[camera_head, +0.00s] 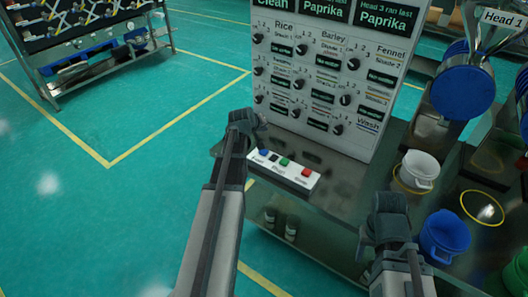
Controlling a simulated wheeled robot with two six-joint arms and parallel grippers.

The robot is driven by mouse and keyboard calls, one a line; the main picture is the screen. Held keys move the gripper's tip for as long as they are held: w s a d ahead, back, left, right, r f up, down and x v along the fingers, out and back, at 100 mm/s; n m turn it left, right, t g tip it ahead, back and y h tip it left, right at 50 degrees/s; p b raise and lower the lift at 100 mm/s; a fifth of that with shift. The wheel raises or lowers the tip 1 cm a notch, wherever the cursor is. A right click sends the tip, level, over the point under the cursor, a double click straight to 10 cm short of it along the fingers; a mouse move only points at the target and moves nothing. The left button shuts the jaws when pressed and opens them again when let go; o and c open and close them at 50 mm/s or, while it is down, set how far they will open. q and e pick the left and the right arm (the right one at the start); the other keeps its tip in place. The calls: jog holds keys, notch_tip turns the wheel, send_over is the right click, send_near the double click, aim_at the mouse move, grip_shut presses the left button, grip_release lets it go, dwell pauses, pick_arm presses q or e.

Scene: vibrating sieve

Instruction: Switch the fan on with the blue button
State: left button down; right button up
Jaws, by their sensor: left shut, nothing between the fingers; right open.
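A white button box (283,172) sits on the metal bench with a row of coloured buttons. The blue button (263,152) is near its left end, with a small black one, a green button (284,162) and a red button (307,172) to its right. My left gripper (254,137) is shut and empty, right by the left end of the box and close to the blue button. I cannot tell whether it touches the button. My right gripper (385,215) is open and empty, in front of the bench, right of the box. The fan is not clearly identifiable.
A tall panel (325,70) with labelled knobs stands behind the box. A white cup (418,170) and a blue bucket (444,235) stand right, near a yellow ring (482,207). Blue sieve-head parts (462,92) hang above. Open floor (130,200) lies left.

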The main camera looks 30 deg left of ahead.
aim_at(263, 153)
pick_arm(q)
jog(key=shift+f+b, duration=4.25)
jog(key=shift+f, duration=0.1)
jog(key=shift+f, duration=0.1)
jog(key=shift+f+b, duration=0.3)
jog(key=shift+b, duration=0.1)
jog(key=shift+f+b, duration=0.5)
jog(key=shift+r, duration=0.1)
jog(key=shift+r+p, duration=0.85)
jog(key=shift+p, duration=0.1)
notch_tip(263, 153, up, 5)
jog(key=p, duration=0.5)
jog(key=shift+r, duration=0.1)
